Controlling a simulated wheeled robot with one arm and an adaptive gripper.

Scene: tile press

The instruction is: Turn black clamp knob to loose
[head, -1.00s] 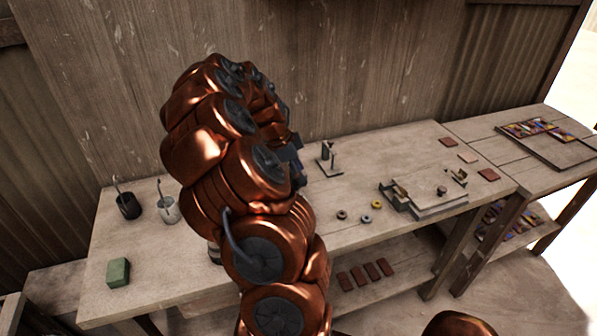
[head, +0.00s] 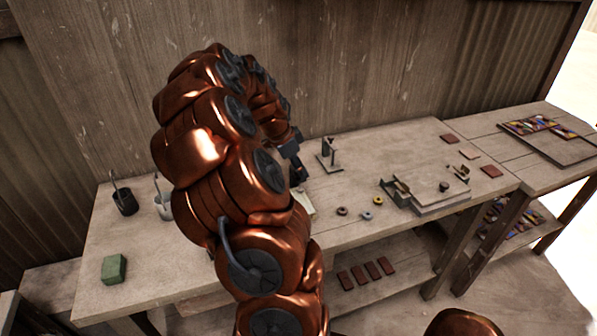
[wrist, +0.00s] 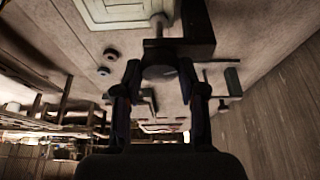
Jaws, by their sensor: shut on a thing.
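The black clamp knob (wrist: 160,72) shows in the wrist view, a dark round end on a pale metal screw (wrist: 158,22) that runs through a dark clamp block (wrist: 198,35). My gripper (wrist: 159,73) has its two fingers on either side of the knob, shut on it. In the head view my gripper (head: 297,170) is a small dark shape above the bench, mostly behind my copper arm. The knob is hidden there. The angle the knob is turned to cannot be read. A pale framed panel (wrist: 113,10) lies beside the clamp block.
The wooden bench (head: 330,235) carries a stand (head: 329,157), several small rings (head: 342,211) and a press-like fixture (head: 425,197) to the right. A green block (head: 114,268) and a dark cup (head: 125,202) stand at left. The plank wall (head: 360,70) rises behind.

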